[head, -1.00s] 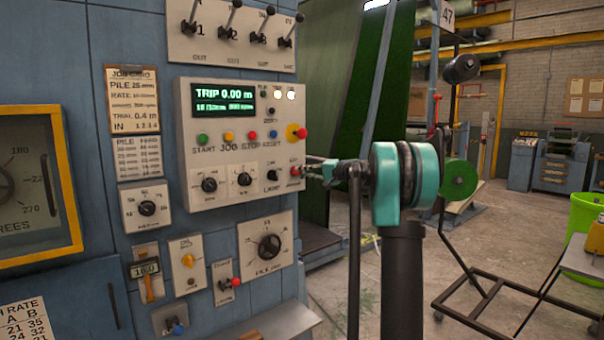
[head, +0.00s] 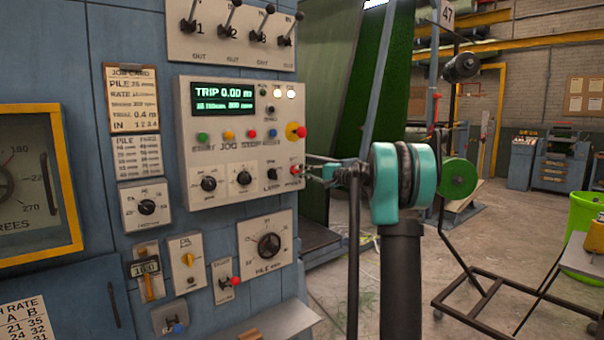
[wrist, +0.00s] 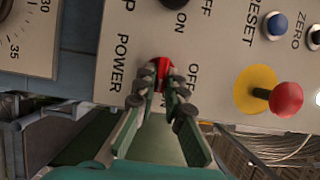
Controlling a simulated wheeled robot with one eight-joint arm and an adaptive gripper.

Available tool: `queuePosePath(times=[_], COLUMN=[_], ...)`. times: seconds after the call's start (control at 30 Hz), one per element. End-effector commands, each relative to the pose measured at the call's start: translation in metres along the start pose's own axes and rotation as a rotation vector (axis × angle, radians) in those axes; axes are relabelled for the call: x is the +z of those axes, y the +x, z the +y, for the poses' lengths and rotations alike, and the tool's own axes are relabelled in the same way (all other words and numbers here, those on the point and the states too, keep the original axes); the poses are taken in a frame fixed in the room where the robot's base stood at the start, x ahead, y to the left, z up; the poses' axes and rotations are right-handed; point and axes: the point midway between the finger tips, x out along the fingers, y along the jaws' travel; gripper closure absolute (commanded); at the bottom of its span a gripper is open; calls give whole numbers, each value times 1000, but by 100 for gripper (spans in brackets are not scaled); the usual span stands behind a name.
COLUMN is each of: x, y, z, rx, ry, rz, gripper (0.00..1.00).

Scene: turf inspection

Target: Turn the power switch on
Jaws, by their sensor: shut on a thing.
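The power switch (wrist: 163,68) has a red tip and sits at the lower right corner of the white control panel, between the words POWER, ON and OFF in the wrist view. In the head view the red power switch (head: 295,170) shows at the panel's right edge. My gripper (wrist: 165,85) is shut on the switch, its two dark-padded fingertips on either side of the red tip. In the head view my gripper (head: 312,172) reaches the panel from the right. The fingers hide most of the lever, so I cannot tell its exact tilt.
A red mushroom button on a yellow disc (head: 296,132) is just above the switch. A lamp switch (head: 273,173) is close on its left. The white control panel (head: 215,130) has a lit display reading TRIP 0.00 m.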

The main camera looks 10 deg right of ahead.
Motion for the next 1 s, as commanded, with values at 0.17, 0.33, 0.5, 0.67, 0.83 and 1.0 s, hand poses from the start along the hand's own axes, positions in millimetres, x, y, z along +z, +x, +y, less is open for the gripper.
queuePosePath(times=[0.17,0.33,0.5,0.67,0.83,1.0], x=[-1,0,0,-1,-1,-1], y=[0,0,0,-11,-41,-76], z=[0,0,0,0,0,0], rx=[1,1,1,1,1,1], ry=[0,0,-1,-1,-1,-1], rz=[2,1,1,2,4,4], gripper=[78,69,69,69,69,69])
